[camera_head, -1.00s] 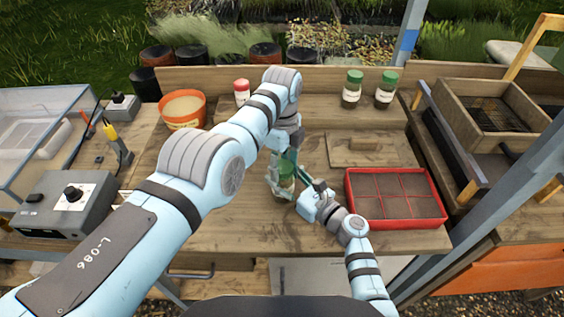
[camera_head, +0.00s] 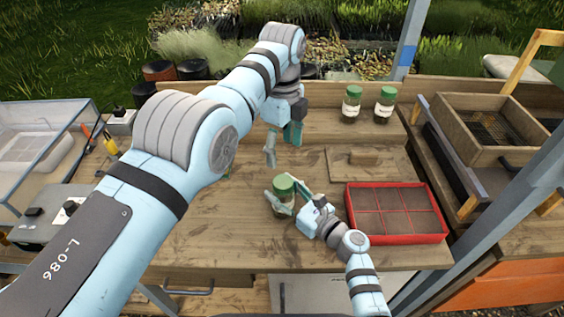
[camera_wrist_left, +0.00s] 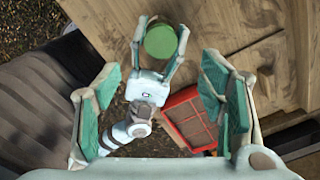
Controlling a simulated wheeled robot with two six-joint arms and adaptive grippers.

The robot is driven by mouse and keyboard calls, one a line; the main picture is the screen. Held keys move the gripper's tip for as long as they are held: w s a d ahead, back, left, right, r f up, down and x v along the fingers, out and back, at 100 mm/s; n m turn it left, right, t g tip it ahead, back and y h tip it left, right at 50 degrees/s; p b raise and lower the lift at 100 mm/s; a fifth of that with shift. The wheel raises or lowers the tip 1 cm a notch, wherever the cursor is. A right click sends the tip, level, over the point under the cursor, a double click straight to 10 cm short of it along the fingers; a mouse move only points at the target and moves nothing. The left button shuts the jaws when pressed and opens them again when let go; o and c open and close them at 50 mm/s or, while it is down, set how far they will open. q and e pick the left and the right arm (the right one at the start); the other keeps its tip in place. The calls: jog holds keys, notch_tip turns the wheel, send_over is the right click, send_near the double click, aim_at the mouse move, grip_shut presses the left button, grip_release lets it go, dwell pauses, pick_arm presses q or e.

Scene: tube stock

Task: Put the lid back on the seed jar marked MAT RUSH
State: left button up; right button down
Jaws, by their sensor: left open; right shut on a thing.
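The seed jar (camera_head: 284,206) stands on the bench with a green lid (camera_head: 283,185) on its top. Its label cannot be read from here. My right gripper (camera_head: 282,199) is shut around the jar's body. My left gripper (camera_head: 281,143) is open and empty, raised above and behind the jar, apart from it. In the left wrist view the round green lid (camera_wrist_left: 160,41) shows from above, between the fingers of my right gripper (camera_wrist_left: 161,62). My open left fingers (camera_wrist_left: 160,75) frame the lower part of that view.
Two green-lidded jars (camera_head: 352,105) (camera_head: 384,105) stand on the back shelf. A red sectioned tray (camera_head: 396,239) lies right of the jar, and a wooden board with a handle (camera_head: 368,162) lies behind the tray.

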jog(key=c, duration=0.7)
grip_release()
pick_arm(q)
jog(key=shift+r, duration=0.65)
pick_arm(e)
jog(key=v, duration=1.2)
pick_arm(q)
jog(key=shift+a, duration=0.1)
